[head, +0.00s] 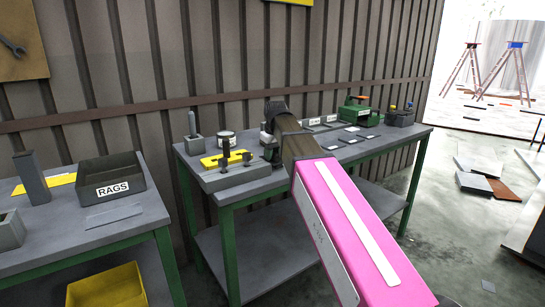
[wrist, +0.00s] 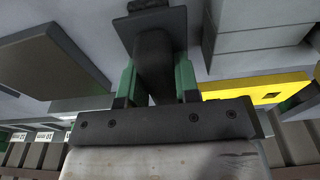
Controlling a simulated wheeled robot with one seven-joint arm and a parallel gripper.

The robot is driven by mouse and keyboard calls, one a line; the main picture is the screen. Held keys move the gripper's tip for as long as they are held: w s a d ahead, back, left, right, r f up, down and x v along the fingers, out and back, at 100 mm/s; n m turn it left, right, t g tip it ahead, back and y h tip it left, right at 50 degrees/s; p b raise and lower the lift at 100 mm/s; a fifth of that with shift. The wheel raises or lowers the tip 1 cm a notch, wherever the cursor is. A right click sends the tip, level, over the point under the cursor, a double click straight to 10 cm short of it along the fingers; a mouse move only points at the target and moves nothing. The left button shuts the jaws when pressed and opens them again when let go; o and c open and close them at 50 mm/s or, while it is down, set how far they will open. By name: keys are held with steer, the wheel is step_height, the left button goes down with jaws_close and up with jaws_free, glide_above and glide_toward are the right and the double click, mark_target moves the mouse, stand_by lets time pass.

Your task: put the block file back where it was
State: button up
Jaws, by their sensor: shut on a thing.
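My gripper (wrist: 156,82) is shut on a dark grey piece (wrist: 152,28), which appears to be the block file. Its upright handle is between the two green fingers, and a flat dark plate shows beyond them in the wrist view. In the head view, my gripper (head: 270,150) is over the left part of the long workbench (head: 205,181), just right of a yellow plate (head: 226,158). My dark wrist hides most of the held piece there, and I cannot tell whether it touches the bench.
A grey block with a post (head: 194,146) and a tin (head: 226,139) stand behind the yellow plate. Flat trays, a green box (head: 357,112) and a dark bin (head: 399,118) are farther right. A RAGS bin (head: 108,182) sits on the left table. Bare bench shows near the front edge.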

mark_target(274, 152)
steer(key=shift+f, duration=0.35)
steer(key=shift+f, duration=0.15)
steer(key=o, duration=0.9)
step_height(274, 152, up, 12)
steer(key=s, duration=0.1)
steer(key=shift+d, duration=0.35)
steer(key=shift+s, duration=0.1)
